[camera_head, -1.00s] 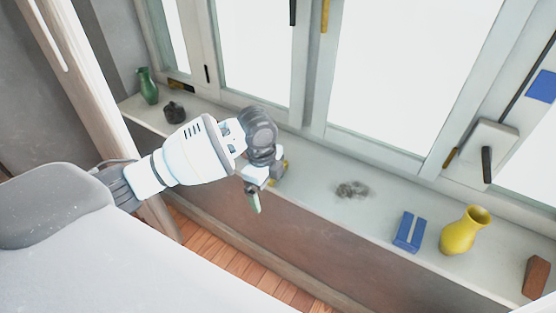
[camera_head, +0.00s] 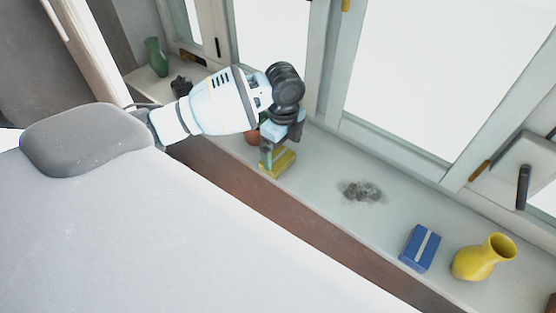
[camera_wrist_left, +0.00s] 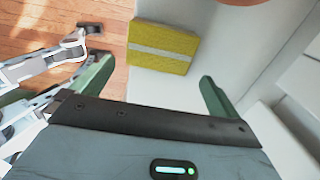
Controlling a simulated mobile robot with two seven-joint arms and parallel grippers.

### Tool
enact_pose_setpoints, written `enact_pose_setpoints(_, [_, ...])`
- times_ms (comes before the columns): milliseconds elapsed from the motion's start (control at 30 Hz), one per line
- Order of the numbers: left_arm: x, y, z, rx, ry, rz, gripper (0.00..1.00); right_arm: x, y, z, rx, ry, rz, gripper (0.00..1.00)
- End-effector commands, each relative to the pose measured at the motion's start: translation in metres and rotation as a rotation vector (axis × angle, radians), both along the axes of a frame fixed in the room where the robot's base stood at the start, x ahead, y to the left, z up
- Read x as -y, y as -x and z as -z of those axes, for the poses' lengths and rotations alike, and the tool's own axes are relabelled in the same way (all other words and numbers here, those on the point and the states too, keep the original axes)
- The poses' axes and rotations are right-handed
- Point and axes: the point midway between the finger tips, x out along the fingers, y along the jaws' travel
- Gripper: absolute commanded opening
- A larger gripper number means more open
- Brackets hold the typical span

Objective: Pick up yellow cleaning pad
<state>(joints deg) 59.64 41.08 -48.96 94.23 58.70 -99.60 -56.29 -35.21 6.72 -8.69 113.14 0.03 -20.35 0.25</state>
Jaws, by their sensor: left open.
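The yellow cleaning pad (camera_head: 283,165) lies on the white window sill, partly hidden behind my left gripper in the head view. In the left wrist view, the pad (camera_wrist_left: 162,48) is a yellow block with a pale stripe, lying near the sill's edge. My left gripper (camera_head: 270,152) is over the sill, close to the pad. Its green fingers are spread apart in the wrist view (camera_wrist_left: 155,82), with the pad just beyond and roughly between them. Nothing is held. My right gripper is not in view.
A reddish-brown pot (camera_head: 251,137) stands close behind the gripper. A dark smudge (camera_head: 361,191), a blue pad (camera_head: 420,248) and a yellow vase (camera_head: 484,258) are farther right on the sill. A green vase (camera_head: 155,57) and a dark pot (camera_head: 181,86) stand left. Window frames rise behind.

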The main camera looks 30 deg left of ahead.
Motion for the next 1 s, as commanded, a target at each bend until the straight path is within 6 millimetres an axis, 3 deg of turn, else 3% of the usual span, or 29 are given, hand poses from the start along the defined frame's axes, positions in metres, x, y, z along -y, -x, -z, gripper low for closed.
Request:
enact_pose_setpoints(400, [-0.003,0.003,0.046,-0.001,-0.001,0.000,1.00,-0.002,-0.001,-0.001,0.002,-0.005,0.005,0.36])
enact_pose_setpoints(700, [-0.003,0.002,0.051,0.003,-0.001,0.000,1.00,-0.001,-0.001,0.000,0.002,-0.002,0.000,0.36])
enact_pose_setpoints(1000, [-0.004,0.002,0.050,0.003,-0.001,0.000,0.64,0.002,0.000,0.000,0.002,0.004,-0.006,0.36])
